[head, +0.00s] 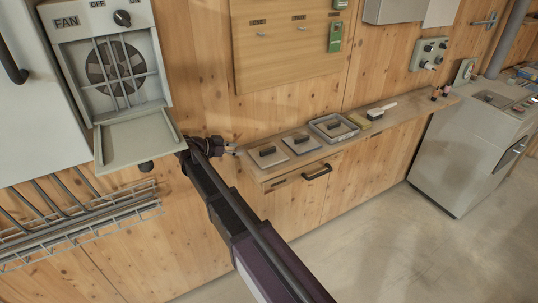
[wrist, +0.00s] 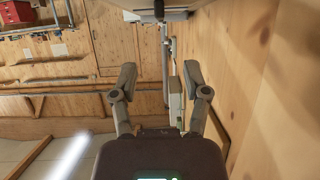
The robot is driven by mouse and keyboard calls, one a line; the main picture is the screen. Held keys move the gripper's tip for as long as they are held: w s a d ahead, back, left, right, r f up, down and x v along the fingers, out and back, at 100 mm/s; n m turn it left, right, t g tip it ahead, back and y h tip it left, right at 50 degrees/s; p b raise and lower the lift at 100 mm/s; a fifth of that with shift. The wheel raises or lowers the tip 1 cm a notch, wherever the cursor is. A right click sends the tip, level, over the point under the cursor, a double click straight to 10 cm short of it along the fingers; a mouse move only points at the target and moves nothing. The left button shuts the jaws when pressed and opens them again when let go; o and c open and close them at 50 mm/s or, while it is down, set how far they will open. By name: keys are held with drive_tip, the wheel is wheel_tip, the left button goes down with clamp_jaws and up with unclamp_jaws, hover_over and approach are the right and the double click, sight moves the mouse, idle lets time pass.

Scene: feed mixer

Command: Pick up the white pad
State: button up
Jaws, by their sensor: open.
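I cannot make out a white pad for certain in either view. In the head view, several pale flat plates with dark handles lie on the wall shelf, among them a near plate (head: 268,157), a middle plate (head: 301,144) and one in a raised-rim tray (head: 333,128). My gripper (head: 236,150) is just left of the shelf's near end, below and right of the fan box. In the wrist view my gripper (wrist: 161,78) is open, its two fingers wide apart with nothing held between them.
The fan box (head: 115,70) has its flap (head: 138,136) hanging open close above my arm. A wire rack (head: 80,225) juts out at lower left. A yellow block (head: 373,114) and a white-handled brush (head: 382,108) lie farther along the shelf (head: 415,111). The floor (head: 390,240) is clear.

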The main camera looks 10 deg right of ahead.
sight(267, 149)
drive_tip(key=shift+d, duration=0.1)
drive_tip(key=shift+b+x, duration=1.65)
drive_tip(key=shift+x, duration=2.75)
drive_tip(key=shift+d+f, duration=0.1)
drive_tip(key=shift+b+x, duration=1.05)
drive_tip(key=shift+x, duration=1.45)
clamp_jaws()
